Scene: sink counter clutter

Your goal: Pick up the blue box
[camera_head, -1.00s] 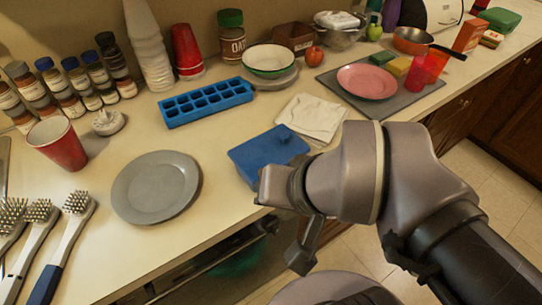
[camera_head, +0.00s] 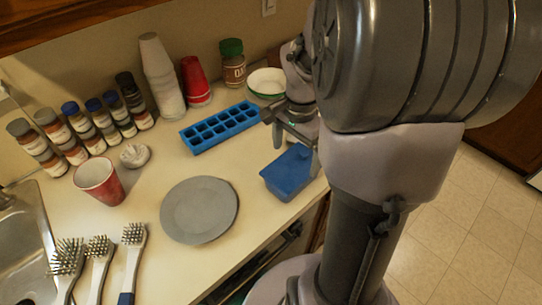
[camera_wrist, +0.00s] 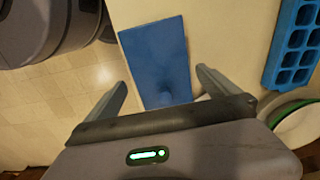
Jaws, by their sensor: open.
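The blue box (camera_head: 288,175) lies on the counter near its front edge, right of the grey plate. My gripper (camera_head: 296,146) is open above it, its fingers pointing down. In the wrist view the blue box (camera_wrist: 157,55) lies ahead between the two spread fingers of my gripper (camera_wrist: 162,80), with a gap to each side. The fingers appear not to touch it. The near end of the box is partly hidden by my gripper in the wrist view.
A blue ice tray (camera_head: 221,127) lies behind and left of the box. The grey plate (camera_head: 199,210) is left of it. A white bowl (camera_head: 266,81), jar (camera_head: 232,62) and red cups (camera_head: 196,82) stand at the back. Bare counter lies between plate and tray.

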